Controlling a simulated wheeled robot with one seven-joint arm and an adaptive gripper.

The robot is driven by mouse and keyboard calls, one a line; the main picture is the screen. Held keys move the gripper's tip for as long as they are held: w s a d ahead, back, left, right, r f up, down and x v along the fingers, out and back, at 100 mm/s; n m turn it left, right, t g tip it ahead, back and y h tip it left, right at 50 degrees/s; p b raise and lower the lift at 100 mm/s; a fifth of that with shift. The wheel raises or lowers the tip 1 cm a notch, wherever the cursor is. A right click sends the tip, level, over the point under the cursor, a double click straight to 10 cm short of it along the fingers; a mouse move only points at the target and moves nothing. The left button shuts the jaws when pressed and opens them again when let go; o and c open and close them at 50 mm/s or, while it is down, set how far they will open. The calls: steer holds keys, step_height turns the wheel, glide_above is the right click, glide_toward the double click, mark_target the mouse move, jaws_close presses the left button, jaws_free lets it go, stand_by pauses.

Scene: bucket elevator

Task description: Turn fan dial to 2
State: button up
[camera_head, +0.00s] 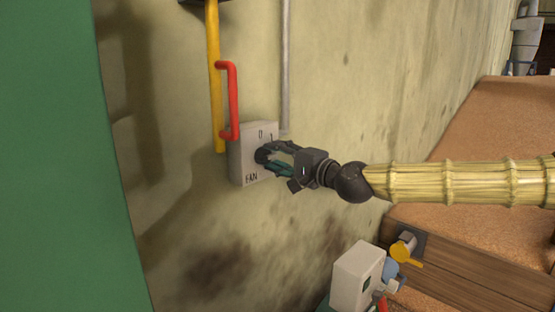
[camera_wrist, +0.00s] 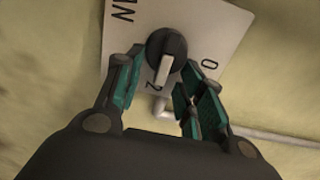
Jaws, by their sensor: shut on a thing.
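The fan box (camera_head: 240,160) is a pale grey box on the wall, lettered FAN, with a dark round fan dial (camera_head: 262,156) on its front. My gripper (camera_head: 270,157) reaches it from the right and is shut on the dial. In the wrist view the dial (camera_wrist: 166,52) sits between the teal-padded fingertips of my gripper (camera_wrist: 163,72). Its white pointer points down in that picture, close beside the 2 mark (camera_wrist: 151,85). The 0 mark (camera_wrist: 209,64) is to the right. The 1 mark is not clear in the wrist view.
A red handle (camera_head: 232,100) stands just above the box, beside a yellow pipe (camera_head: 214,80). A grey conduit (camera_head: 285,70) runs up the wall. A green panel (camera_head: 50,150) fills the left.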

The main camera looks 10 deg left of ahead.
stand_by(0.3)
steer(key=o, duration=1)
steer(key=shift+d, duration=0.15)
steer(key=v, duration=1.2)
steer(key=shift+f, duration=0.1)
